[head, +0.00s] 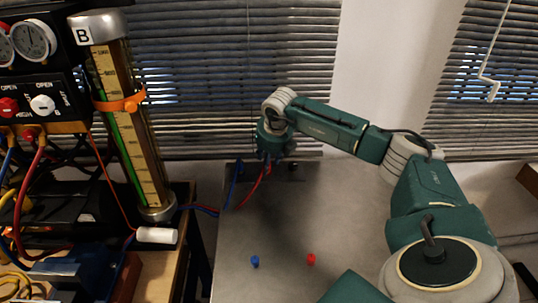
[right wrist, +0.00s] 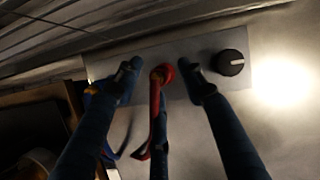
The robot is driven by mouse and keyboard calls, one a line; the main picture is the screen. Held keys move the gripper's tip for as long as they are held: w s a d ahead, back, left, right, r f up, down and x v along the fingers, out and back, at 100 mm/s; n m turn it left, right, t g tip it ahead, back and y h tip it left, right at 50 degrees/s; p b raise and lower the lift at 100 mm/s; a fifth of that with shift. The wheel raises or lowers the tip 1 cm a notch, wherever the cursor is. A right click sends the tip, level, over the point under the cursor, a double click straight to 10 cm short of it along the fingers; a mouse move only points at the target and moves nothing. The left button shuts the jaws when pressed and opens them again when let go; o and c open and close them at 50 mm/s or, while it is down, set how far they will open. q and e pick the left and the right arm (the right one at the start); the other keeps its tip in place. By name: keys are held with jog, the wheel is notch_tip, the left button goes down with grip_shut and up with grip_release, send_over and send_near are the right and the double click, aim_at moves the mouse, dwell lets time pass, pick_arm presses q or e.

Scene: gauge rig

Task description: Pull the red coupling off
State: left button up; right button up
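The red coupling (right wrist: 161,74) shows in the right wrist view on a grey panel, with a red hose (right wrist: 157,135) running from it towards the camera. My right gripper (right wrist: 160,71) is open, its dark fingers on either side of the coupling with gaps visible. In the head view, my right gripper (head: 271,154) points down at the back of the grey table. It hides the coupling there; only the red hose (head: 254,186) shows below it. A blue hose (right wrist: 108,150) runs to the left of the red one. My left gripper is not in view.
A black knob (right wrist: 230,63) sits right of the fingers. A small blue piece (head: 255,261) and a small red piece (head: 311,259) stand on the grey table (head: 285,225). A gauge column marked B (head: 130,120) stands at the left. Window blinds are behind.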

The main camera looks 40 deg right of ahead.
jog(key=shift+f, duration=0.15)
grip_shut()
jog(key=c, duration=0.5)
grip_release()
jog(key=shift+c, duration=0.2)
grip_shut()
jog(key=shift+w+d+r, duration=0.1)
jog(key=shift+d+r, duration=0.1)
jog(key=shift+r, duration=0.1)
jog(key=shift+r+p, duration=1)
jog(key=shift+r, duration=0.3)
jog(key=shift+a+r+p, duration=0.15)
jog(key=shift+r+p, duration=0.6)
jog(key=shift+r, duration=0.45)
